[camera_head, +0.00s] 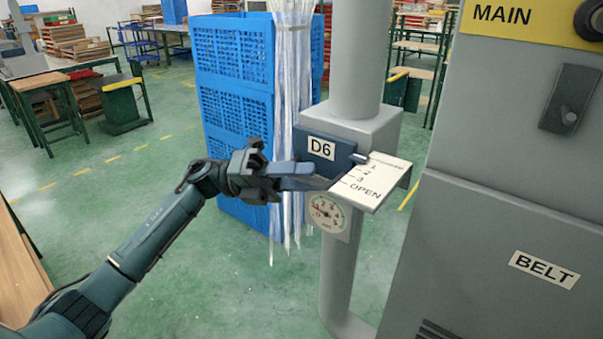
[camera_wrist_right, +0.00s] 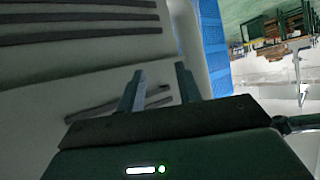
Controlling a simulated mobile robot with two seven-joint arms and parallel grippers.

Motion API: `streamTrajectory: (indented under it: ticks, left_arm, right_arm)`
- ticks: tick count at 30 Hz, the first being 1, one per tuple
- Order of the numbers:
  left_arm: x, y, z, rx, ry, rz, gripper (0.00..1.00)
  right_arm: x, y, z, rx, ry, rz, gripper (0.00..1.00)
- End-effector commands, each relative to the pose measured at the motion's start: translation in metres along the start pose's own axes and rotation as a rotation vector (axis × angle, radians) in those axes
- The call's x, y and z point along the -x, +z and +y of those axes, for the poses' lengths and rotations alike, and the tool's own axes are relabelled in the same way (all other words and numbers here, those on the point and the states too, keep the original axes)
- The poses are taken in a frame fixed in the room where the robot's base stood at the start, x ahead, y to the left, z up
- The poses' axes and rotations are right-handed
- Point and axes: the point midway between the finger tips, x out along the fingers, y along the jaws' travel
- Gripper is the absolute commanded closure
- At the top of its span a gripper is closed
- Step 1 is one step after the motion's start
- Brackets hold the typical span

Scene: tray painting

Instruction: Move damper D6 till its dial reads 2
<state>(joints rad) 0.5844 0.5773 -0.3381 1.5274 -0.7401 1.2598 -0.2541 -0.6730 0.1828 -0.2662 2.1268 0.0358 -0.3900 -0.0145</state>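Damper D6 is a dark blue block (camera_head: 322,148) with a white D6 label, on a grey box around a vertical duct. A small blue pointer (camera_head: 358,158) on it sits by the upper end of the scale plate (camera_head: 382,180), near mark 1. The round dial (camera_head: 328,213) hangs below; its small needle leans to the upper left and its reading is too small to tell. My left gripper (camera_head: 318,181) reaches in from the left just below the block; whether its fingers touch or hold anything is hidden. My right gripper (camera_wrist_right: 159,76) is open and empty in the right wrist view.
A grey cabinet with MAIN and BELT labels (camera_head: 543,269) fills the right side. Its vent slots (camera_wrist_right: 80,28) show close to my right gripper. Blue crates (camera_head: 232,100) and clear hanging strips (camera_head: 290,90) stand behind the left gripper.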

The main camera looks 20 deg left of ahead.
Motion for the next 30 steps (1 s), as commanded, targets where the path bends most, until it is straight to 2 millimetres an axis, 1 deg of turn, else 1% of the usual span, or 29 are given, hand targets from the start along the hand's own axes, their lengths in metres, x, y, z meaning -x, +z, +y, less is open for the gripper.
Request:
streamTrajectory:
  ticks: [4, 16, 30]
  left_arm:
    - [0.0001, -0.0002, 0.0002, 0.000, 0.000, 0.000, 0.67]
    - [0.0005, 0.0000, 0.0001, 0.000, 0.000, 0.000, 0.99]
    - [0.0015, -0.0018, 0.0001, 0.000, 0.001, 0.000, 1.00]
  right_arm:
    - [-0.0004, 0.0012, -0.0002, 0.001, -0.001, -0.002, 0.66]
    - [-0.0006, 0.0014, -0.0003, 0.001, -0.002, -0.003, 0.66]
    - [-0.0020, 0.0027, 0.0001, 0.000, -0.002, -0.001, 0.66]
